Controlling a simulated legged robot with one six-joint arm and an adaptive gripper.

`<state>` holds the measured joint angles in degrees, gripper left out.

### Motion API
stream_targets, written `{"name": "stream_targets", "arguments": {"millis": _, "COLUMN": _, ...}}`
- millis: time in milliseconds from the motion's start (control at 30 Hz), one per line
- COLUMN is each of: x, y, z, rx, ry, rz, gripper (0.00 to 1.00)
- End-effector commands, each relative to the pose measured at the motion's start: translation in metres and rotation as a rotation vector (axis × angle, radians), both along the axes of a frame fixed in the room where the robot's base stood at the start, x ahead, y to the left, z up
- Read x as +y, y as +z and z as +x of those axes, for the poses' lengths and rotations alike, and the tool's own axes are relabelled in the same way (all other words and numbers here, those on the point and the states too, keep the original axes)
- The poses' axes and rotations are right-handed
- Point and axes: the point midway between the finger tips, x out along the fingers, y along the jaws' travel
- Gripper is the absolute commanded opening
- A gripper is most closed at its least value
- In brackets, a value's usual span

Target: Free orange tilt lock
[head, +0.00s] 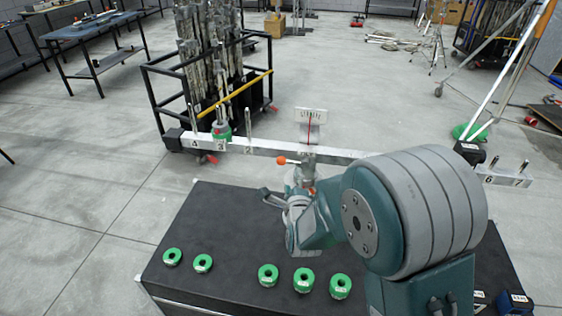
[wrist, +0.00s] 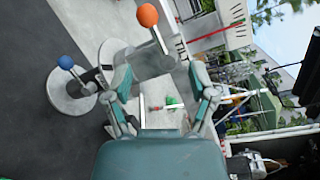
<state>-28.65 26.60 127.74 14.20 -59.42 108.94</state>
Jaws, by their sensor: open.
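The orange ball knob (head: 282,160) sits on a short lever on the stand (head: 308,172) under the middle of the white beam (head: 260,146). In the wrist view the orange knob (wrist: 147,15) is at the top, its metal lever running down from it to a grey block (wrist: 147,62). My gripper (head: 285,200) is beside the stand, below the knob in the picture. In the wrist view my gripper (wrist: 161,78) is open, with the block showing between and beyond its fingers. The knob lies beyond the fingertips. I cannot tell whether the fingers touch the block.
A blue ball knob (wrist: 66,62) sits on a round plate at the left. Several green ring weights (head: 268,275) stand on the black table (head: 215,225); another green ring (head: 221,132) is on the beam. A rack of poles (head: 210,75) stands behind. My arm hides part of the beam.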

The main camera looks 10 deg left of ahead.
Motion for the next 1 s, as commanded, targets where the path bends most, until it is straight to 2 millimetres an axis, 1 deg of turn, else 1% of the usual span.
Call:
{"name": "stream_targets", "arguments": {"millis": 33, "x": 0.008, "y": -0.01, "z": -0.001, "rx": -0.008, "ry": 0.001, "rz": 0.049, "gripper": 0.73}}
{"name": "stream_targets", "arguments": {"millis": 100, "x": 0.013, "y": -0.016, "z": -0.002, "rx": -0.023, "ry": -0.002, "rz": 0.113, "gripper": 0.73}}
{"name": "stream_targets", "arguments": {"millis": 267, "x": 0.02, "y": -0.022, "z": -0.003, "rx": -0.043, "ry": -0.003, "rz": 0.19, "gripper": 0.73}}
{"name": "stream_targets", "arguments": {"millis": 367, "x": 0.021, "y": -0.022, "z": 0.002, "rx": -0.046, "ry": -0.004, "rz": 0.198, "gripper": 0.73}}
{"name": "stream_targets", "arguments": {"millis": 467, "x": 0.025, "y": -0.022, "z": 0.014, "rx": -0.046, "ry": -0.004, "rz": 0.196, "gripper": 0.73}}
{"name": "stream_targets", "arguments": {"millis": 800, "x": 0.042, "y": -0.022, "z": 0.073, "rx": -0.046, "ry": -0.004, "rz": 0.193, "gripper": 0.73}}
{"name": "stream_targets", "arguments": {"millis": 900, "x": 0.046, "y": -0.022, "z": 0.086, "rx": -0.045, "ry": -0.004, "rz": 0.193, "gripper": 0.73}}
{"name": "stream_targets", "arguments": {"millis": 1000, "x": 0.049, "y": -0.022, "z": 0.095, "rx": -0.044, "ry": -0.004, "rz": 0.193, "gripper": 0.73}}
